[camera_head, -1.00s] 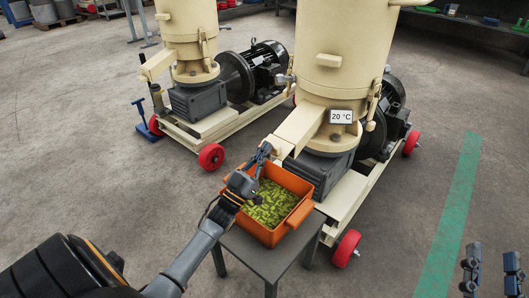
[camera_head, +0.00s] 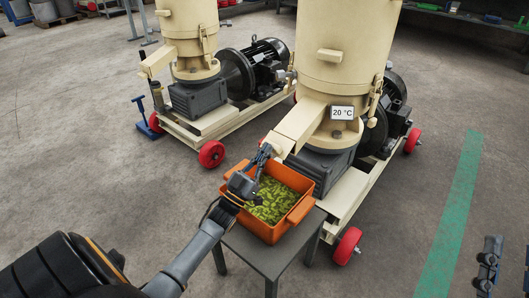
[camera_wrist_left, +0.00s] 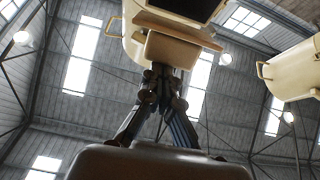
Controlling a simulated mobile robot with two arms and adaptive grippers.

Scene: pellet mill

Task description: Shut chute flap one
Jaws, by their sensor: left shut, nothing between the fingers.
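The near cream mill's chute (camera_head: 303,124) slopes down to the left above an orange crate (camera_head: 265,232) of green pellets. A cream flap (camera_head: 278,144) sits at the chute's lower end. Whether it is fully shut cannot be told. My left gripper (camera_head: 266,150) is shut and empty, its tips at the flap's lower left edge. In the left wrist view, looking up, the shut fingertips (camera_wrist_left: 161,72) are just below a cream plate (camera_wrist_left: 172,48), seemingly the flap. Contact is unclear. My right gripper (camera_head: 507,268) shows at the lower right edge, fingers apart, partly cut off.
The crate stands on a grey stool (camera_head: 262,262) under my left gripper. A second cream mill (camera_head: 190,35) with its own chute (camera_head: 157,60) stands behind left. Red wheels (camera_head: 347,246) stick out from the mill frames.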

